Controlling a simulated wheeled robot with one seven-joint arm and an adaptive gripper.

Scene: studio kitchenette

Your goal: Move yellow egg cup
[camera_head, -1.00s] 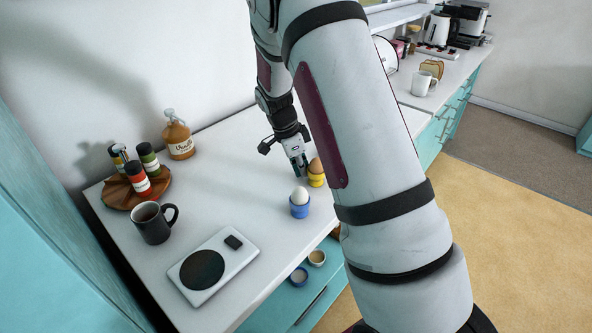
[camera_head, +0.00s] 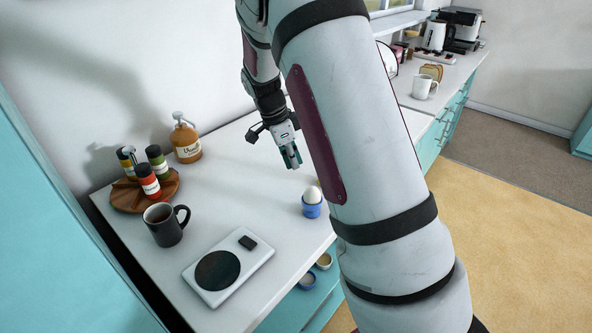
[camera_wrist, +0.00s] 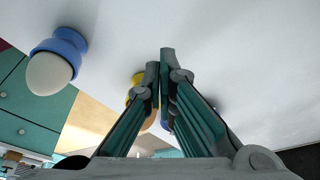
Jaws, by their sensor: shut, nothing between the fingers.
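The yellow egg cup (camera_wrist: 137,79) shows in the wrist view, partly hidden behind my fingers, with a brown egg (camera_wrist: 149,121) in it. In the head view my arm hides nearly all of it. My gripper (camera_head: 293,162) is shut and empty above the white counter, to the left of the yellow cup and apart from it. Its fingertips meet in the wrist view (camera_wrist: 160,62). A blue egg cup (camera_head: 311,210) with a white egg (camera_head: 312,195) stands nearer the counter's front edge; it also shows at the upper left of the wrist view (camera_wrist: 69,43).
A white scale (camera_head: 228,266), a dark mug (camera_head: 165,226), a wooden tray (camera_head: 122,201) with several jars and an amber pump bottle (camera_head: 186,142) stand to the left. Small bowls (camera_head: 307,281) sit below the counter edge. The counter's middle is clear.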

